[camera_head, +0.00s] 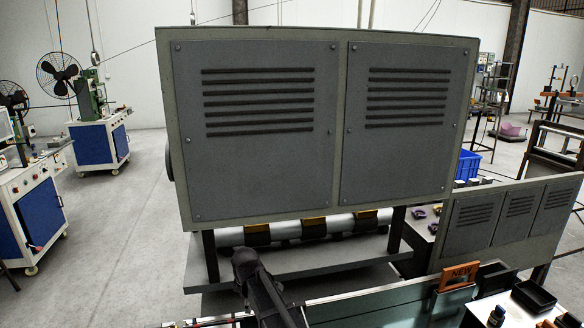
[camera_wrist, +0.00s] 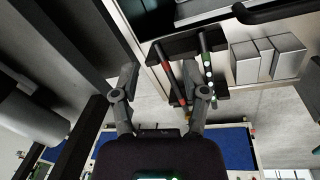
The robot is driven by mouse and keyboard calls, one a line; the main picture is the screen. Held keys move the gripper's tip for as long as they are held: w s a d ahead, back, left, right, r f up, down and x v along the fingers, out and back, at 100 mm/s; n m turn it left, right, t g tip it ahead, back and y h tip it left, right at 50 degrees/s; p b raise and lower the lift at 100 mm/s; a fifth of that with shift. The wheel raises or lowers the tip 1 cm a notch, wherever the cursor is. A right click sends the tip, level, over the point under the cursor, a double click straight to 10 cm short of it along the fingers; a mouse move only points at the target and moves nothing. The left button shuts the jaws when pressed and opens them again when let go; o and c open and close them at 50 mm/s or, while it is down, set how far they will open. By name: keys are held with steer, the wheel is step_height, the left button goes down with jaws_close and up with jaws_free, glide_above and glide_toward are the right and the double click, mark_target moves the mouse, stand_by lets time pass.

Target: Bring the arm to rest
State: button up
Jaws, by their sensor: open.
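My gripper (camera_wrist: 161,78) shows in the wrist view with its two fingers spread apart and nothing between them. Beyond the fingertips is a dark rack (camera_wrist: 188,42) with a red-marked rod and a rod with white and green spots; I cannot tell the exact gap to it. In the head view a dark link of my arm (camera_head: 262,290) shows at the bottom middle. The gripper's fingers cannot be made out there.
A large grey vented machine housing (camera_head: 260,130) fills the middle of the head view. A lower vented panel (camera_head: 505,225) stands at right, near an orange NEW sign (camera_head: 458,276). Pale blocks (camera_wrist: 268,58) sit right of the rack. Open floor (camera_head: 125,235) lies at left.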

steer(key=s+d+r+m+p, duration=0.1)
steer(key=s+d+m, duration=0.4)
steer(key=d, duration=0.5)
steer(key=s+d+r+m+g+p, duration=0.1)
steer(key=s+d+m, duration=0.5)
steer(key=d, duration=0.4)
steer(key=s+d+r+m+p, duration=0.1)
steer(key=s+d+m, duration=0.4)
steer(key=d, duration=0.5)
steer(key=shift+s+d+r+m+g, duration=0.25)
steer(key=shift+s+d+m+g, duration=0.05)
steer(key=shift+d+m+g, duration=0.1)
steer(key=shift+a, duration=0.15)
